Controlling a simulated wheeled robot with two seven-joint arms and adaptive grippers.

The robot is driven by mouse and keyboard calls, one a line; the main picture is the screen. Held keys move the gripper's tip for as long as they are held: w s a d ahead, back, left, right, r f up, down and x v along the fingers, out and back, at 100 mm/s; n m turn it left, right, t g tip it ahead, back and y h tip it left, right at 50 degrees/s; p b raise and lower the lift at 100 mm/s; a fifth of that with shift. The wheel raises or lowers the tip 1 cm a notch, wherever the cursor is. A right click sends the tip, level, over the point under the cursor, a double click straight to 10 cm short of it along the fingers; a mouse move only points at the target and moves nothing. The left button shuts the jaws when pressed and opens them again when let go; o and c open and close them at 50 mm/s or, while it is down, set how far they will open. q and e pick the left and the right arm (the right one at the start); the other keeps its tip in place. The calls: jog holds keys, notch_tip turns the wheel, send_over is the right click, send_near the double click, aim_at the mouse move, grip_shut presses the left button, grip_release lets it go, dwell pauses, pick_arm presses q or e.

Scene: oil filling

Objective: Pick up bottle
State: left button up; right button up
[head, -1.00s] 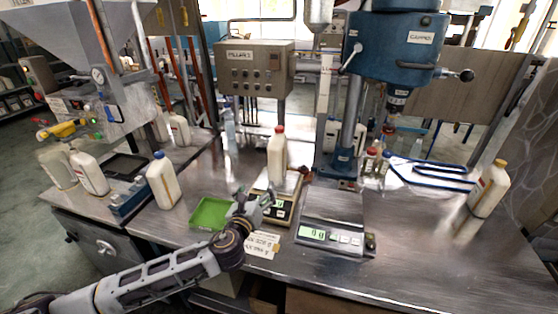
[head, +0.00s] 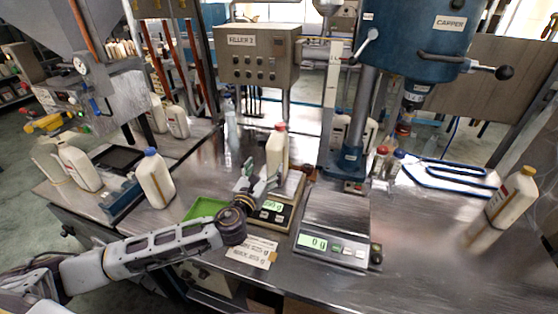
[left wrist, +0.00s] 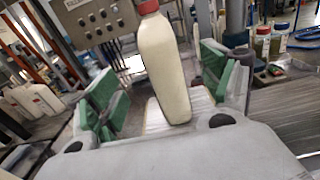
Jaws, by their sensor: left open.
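A cream bottle with a red cap (head: 277,152) stands upright on the small weighing scale (head: 285,212) in the middle of the bench. My left gripper (head: 258,184) is open just in front of this bottle, low down near its base. In the left wrist view the same bottle (left wrist: 164,65) stands between the two green-padded fingers of the left gripper (left wrist: 165,95), a little beyond them, with a gap on both sides. My right gripper is not in view.
A second scale (head: 333,246) stands to the right, its plate empty. A green tray (head: 204,208) lies left of my gripper. A blue-capped bottle (head: 155,180) stands at the left, a yellow-capped bottle (head: 511,196) at the right. The blue capper column (head: 357,125) rises behind.

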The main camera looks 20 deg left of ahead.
aim_at(273, 155)
pick_arm(q)
jog(key=w, duration=0.6)
jog(key=shift+w+d+r, duration=0.1)
jog(key=shift+w, duration=0.05)
jog(key=shift+w+p, duration=0.3)
jog(key=shift+w, duration=0.75)
jog(key=shift+w+r, duration=0.1)
jog(key=shift+w, duration=0.75)
jog(key=shift+w+p, duration=0.3)
jog(key=shift+w, duration=1.45)
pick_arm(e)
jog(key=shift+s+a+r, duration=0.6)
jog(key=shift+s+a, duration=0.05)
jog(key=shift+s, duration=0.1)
pick_arm(q)
jog(key=shift+c, duration=0.5)
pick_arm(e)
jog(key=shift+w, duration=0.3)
